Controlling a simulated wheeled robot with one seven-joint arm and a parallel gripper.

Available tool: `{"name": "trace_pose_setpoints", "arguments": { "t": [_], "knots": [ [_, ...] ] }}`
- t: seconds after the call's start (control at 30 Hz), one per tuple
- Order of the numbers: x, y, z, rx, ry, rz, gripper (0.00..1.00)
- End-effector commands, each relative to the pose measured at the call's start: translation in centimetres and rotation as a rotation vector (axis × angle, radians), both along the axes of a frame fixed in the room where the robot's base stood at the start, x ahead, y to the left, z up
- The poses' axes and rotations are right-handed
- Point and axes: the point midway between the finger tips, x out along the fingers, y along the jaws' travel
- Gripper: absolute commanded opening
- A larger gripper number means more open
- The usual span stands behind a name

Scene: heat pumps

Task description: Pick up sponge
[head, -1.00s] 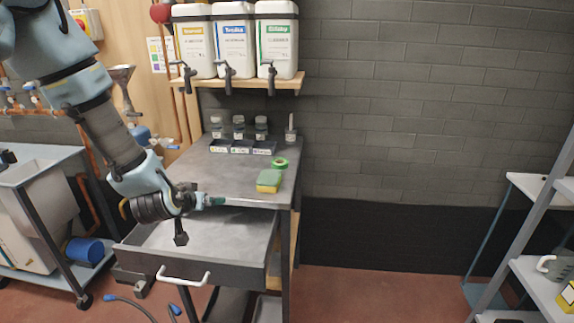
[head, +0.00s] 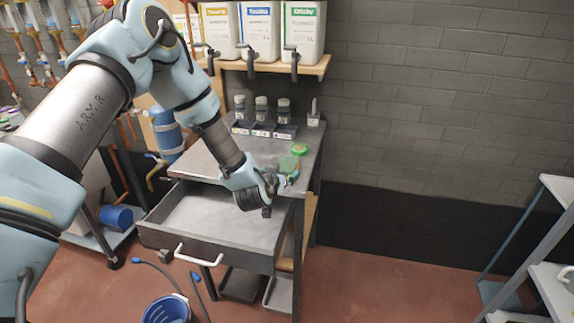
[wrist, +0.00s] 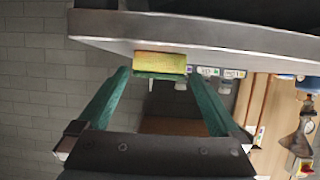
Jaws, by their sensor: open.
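The sponge (wrist: 159,63) has a yellow layer and a green layer. It lies at the edge of the grey worktop, and in the wrist view it shows ahead of and between the fingertips. In the head view my gripper (head: 287,183) is at the worktop's front right corner, over the drawer's right end.
Labelled bins with jars (head: 262,129) stand at the back. An open, empty drawer (head: 215,215) juts out below. Jugs with taps (head: 257,32) sit on the shelf above.

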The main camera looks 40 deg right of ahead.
Motion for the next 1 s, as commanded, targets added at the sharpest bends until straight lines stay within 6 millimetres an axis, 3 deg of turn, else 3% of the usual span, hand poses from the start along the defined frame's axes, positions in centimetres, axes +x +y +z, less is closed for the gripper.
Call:
{"name": "trace_pose_setpoints", "arguments": {
  "t": [0.27,0.57,1.0],
  "knots": [
    [1.3,-2.5,-1.2,0.0,0.0,-0.001,1.0],
    [1.5,-2.9,-1.6,0.001,0.001,-0.001,1.0],
    [1.5,-2.8,-1.5,0.001,0.001,-0.001,0.52]
  ]
}}
